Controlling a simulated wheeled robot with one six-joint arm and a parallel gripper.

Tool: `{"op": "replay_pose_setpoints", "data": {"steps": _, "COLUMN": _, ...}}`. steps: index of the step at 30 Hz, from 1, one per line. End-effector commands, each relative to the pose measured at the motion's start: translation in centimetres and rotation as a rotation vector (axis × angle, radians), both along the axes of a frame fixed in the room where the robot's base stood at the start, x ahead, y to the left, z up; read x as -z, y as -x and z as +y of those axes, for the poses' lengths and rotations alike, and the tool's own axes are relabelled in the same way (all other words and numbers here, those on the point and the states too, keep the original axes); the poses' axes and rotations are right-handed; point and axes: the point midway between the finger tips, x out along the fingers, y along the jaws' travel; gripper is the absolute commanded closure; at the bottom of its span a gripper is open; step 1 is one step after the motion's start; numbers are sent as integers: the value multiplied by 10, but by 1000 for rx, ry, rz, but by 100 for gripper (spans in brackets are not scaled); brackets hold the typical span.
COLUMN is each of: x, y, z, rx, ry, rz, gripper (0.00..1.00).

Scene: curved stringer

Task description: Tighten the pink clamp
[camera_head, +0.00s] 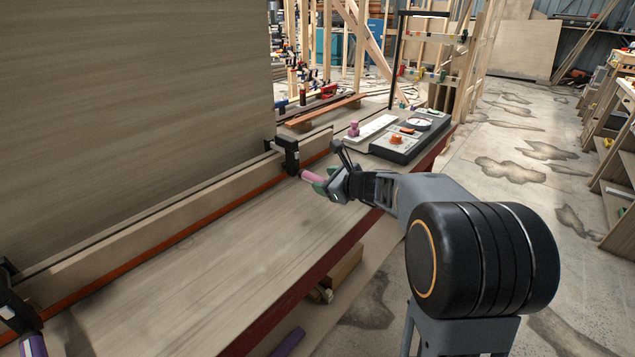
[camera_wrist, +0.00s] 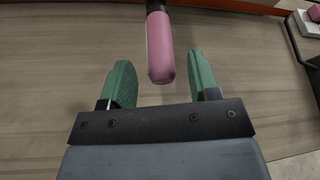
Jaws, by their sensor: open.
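The pink clamp handle (camera_head: 312,177) points out from a black clamp head (camera_head: 289,156) on the long board at the table's back. In the wrist view the pink handle (camera_wrist: 160,48) hangs from the top, its rounded end between the planes of my fingers. My gripper (camera_head: 326,188) is open, its green fingertips on either side of the handle.
A purple-handled clamp (camera_head: 33,345) is at the lower left. A tall wooden sheet (camera_head: 130,100) stands behind the board. The tabletop (camera_head: 190,290) in front is clear.

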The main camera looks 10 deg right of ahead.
Motion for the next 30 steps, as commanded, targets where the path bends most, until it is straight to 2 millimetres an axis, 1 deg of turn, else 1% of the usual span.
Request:
{"op": "replay_pose_setpoints", "data": {"steps": 1, "x": 5, "y": -7, "z": 4, "rx": -1, "ry": 0, "rz": 2, "gripper": 44}}
{"op": "replay_pose_setpoints", "data": {"steps": 3, "x": 8, "y": -14, "z": 9, "rx": -2, "ry": 0, "rz": 1, "gripper": 44}}
{"op": "replay_pose_setpoints", "data": {"steps": 9, "x": 14, "y": -29, "z": 17, "rx": -1, "ry": 2, "rz": 0, "gripper": 44}}
{"op": "replay_pose_setpoints", "data": {"steps": 14, "x": 15, "y": -34, "z": 19, "rx": -1, "ry": 1, "rz": -2, "gripper": 44}}
{"op": "replay_pose_setpoints", "data": {"steps": 22, "x": 15, "y": -34, "z": 20, "rx": -1, "ry": 2, "rz": -1, "gripper": 44}}
{"op": "replay_pose_setpoints", "data": {"steps": 23, "x": 15, "y": -34, "z": 20, "rx": -1, "ry": 2, "rz": -1, "gripper": 46}}
{"op": "replay_pose_setpoints", "data": {"steps": 30, "x": 15, "y": -34, "z": 19, "rx": -2, "ry": 1, "rz": 0, "gripper": 69}}
